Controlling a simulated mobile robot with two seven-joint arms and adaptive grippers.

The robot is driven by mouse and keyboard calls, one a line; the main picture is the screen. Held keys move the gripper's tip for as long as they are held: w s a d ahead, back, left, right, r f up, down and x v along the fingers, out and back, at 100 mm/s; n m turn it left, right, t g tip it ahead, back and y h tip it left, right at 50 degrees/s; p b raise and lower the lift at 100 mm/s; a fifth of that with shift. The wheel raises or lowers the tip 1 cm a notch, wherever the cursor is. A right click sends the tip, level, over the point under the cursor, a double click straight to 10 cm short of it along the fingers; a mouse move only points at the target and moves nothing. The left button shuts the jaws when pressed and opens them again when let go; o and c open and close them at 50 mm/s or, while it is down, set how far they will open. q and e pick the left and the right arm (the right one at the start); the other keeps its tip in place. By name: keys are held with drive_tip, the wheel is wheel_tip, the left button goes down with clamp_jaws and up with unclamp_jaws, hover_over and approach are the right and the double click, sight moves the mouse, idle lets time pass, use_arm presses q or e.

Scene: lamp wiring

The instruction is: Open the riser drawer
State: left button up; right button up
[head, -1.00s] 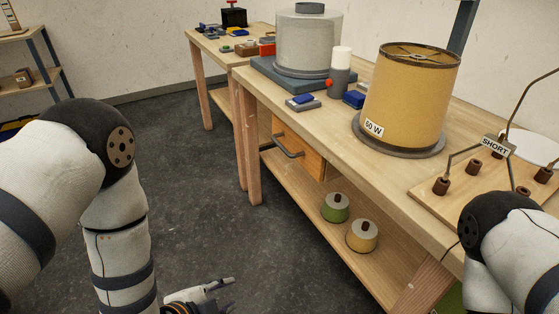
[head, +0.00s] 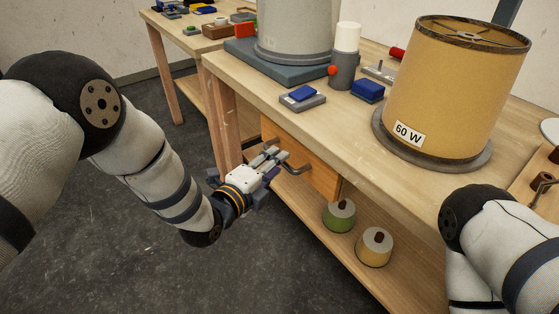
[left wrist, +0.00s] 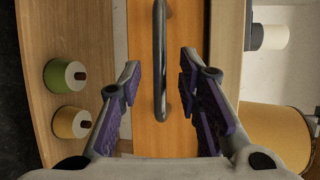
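The drawer (head: 322,175) is an orange wooden front under the workbench top, and it looks shut. Its dark bar handle (head: 296,168) faces the aisle. In the left wrist view the handle (left wrist: 160,60) runs up and down in the picture across the drawer front (left wrist: 181,85). My left gripper (head: 276,157) is at the handle. In the left wrist view its purple-padded fingers (left wrist: 159,80) are apart, one on each side of the handle, with gaps showing on both sides. My right arm shows at the right edge, but its gripper is out of view.
A green knobbed weight (head: 339,216) and a yellow one (head: 375,248) stand on the lower shelf (head: 320,252). The tan lampshade marked 60 W (head: 455,90) stands on the bench top (head: 260,92). Open floor lies left of the bench.

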use_arm(q)
drive_tip(key=shift+x, duration=1.5)
clamp_jaws()
use_arm(e)
drive_tip(key=shift+s+f, duration=0.15)
drive_tip(key=shift+f, duration=0.15)
